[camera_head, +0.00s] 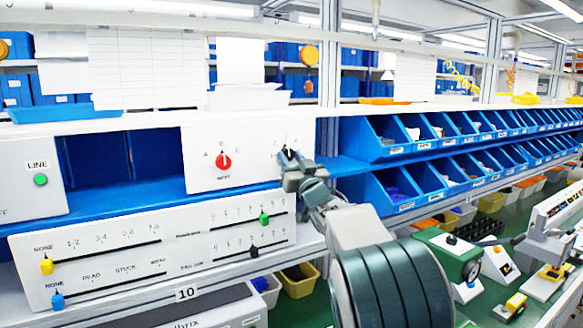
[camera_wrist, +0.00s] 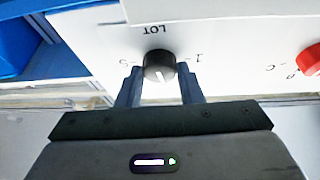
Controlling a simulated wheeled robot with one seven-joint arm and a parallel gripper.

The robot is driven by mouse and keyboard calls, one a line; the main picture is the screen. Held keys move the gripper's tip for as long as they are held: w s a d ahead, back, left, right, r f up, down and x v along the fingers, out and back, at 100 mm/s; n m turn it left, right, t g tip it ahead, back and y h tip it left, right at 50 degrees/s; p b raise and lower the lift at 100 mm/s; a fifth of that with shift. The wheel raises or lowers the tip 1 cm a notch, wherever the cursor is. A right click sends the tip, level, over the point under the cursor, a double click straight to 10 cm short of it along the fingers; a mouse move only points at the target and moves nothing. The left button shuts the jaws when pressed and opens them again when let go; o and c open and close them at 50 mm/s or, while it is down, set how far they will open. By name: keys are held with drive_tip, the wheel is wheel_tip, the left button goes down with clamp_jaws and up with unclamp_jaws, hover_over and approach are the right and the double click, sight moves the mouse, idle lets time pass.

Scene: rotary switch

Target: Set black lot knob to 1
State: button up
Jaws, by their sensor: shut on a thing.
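The black LOT knob (camera_wrist: 160,65) sits on a white panel (camera_head: 213,158), to the right of a red knob (camera_head: 223,161) in the head view. The wrist view is upside down, with the LOT label above the knob and a mark on each side, the one at right looking like 1. The knob's white line points down there, away from the label, between the marks. My gripper (camera_wrist: 161,82) is shut on the black knob, one finger on each side. In the head view my gripper (camera_head: 290,168) hides most of the knob.
A lower panel with sliders (camera_head: 150,240) lies below the knob panel. A box with a green LINE button (camera_head: 40,179) is at left. Blue bins (camera_head: 385,140) line the shelf to the right. A blue shelf edge (camera_head: 345,166) runs near my wrist.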

drive_tip(key=n, duration=0.1)
drive_tip(key=n+g+y+b, duration=0.1)
drive_tip(key=n+y+b, duration=0.1)
drive_tip(key=n, duration=0.1)
drive_tip(key=shift+w+d+f, duration=0.1)
drive_tip(key=shift+d+f, duration=0.1)
drive_tip(key=shift+f, duration=0.05)
drive_tip(key=n+g, duration=0.1)
drive_tip(key=n, duration=0.1)
drive_tip(key=n+g+y+b, duration=0.1)
drive_tip(key=n, duration=0.1)
drive_tip(key=n+g+y, duration=0.1)
drive_tip(key=n, duration=0.1)
drive_tip(key=shift+w+d+r+n, duration=0.1)
drive_tip(key=shift+r+n, duration=0.15)
drive_tip(key=shift+n, duration=0.15)
drive_tip(key=n+g, duration=0.1)
drive_tip(key=n, duration=0.1)
drive_tip(key=n+g+y, duration=0.1)
drive_tip(key=n, duration=0.1)
drive_tip(key=n+g+p, duration=0.1)
drive_tip(key=n, duration=0.2)
drive_tip(key=shift+d+r, duration=0.1)
drive_tip(key=shift+r, duration=0.15)
drive_tip(key=shift+w+n+g+p, duration=0.1)
drive_tip(key=shift+n+g+p, duration=0.7)
drive_tip(key=shift+n, duration=1.4)
drive_tip(key=o, duration=1)
drive_tip(key=shift+c, duration=0.2)
